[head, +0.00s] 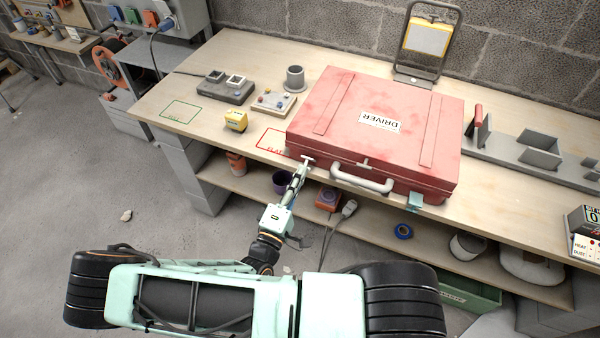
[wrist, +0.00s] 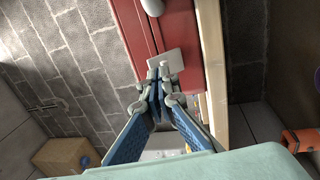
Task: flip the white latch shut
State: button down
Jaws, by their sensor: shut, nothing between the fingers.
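The red case (head: 400,100) lies closed on the workbench, with a label reading DRIVER upside down and a pale handle (head: 362,180) on its front. The white latch (head: 307,159) is at the left of the case's front edge; in the wrist view it shows as a pale plate (wrist: 166,61) by the case's seam. My gripper (head: 303,168) is shut and empty, its tips right at the latch's near side. In the wrist view my fingertips (wrist: 157,74) overlap the plate's lower edge; I cannot tell whether they touch. A teal latch (head: 414,201) sits at the front right.
The workbench (head: 240,60) holds a yellow block (head: 236,120), grey switch boxes (head: 225,88) and a grey cup (head: 295,78) left of the case. A work lamp (head: 428,40) stands behind it. A lower shelf (head: 350,218) with several items runs beneath the front edge.

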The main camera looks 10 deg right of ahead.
jog(key=shift+w+d+r+g+y+p, duration=0.1)
jog(key=shift+r+g+y+p, duration=0.25)
jog(key=shift+p, duration=0.65)
jog(key=shift+w+d+r+g+y+p, duration=0.1)
jog(key=shift+r+g+y+p, duration=0.25)
jog(key=shift+p, duration=0.6)
jog(key=shift+a, duration=0.1)
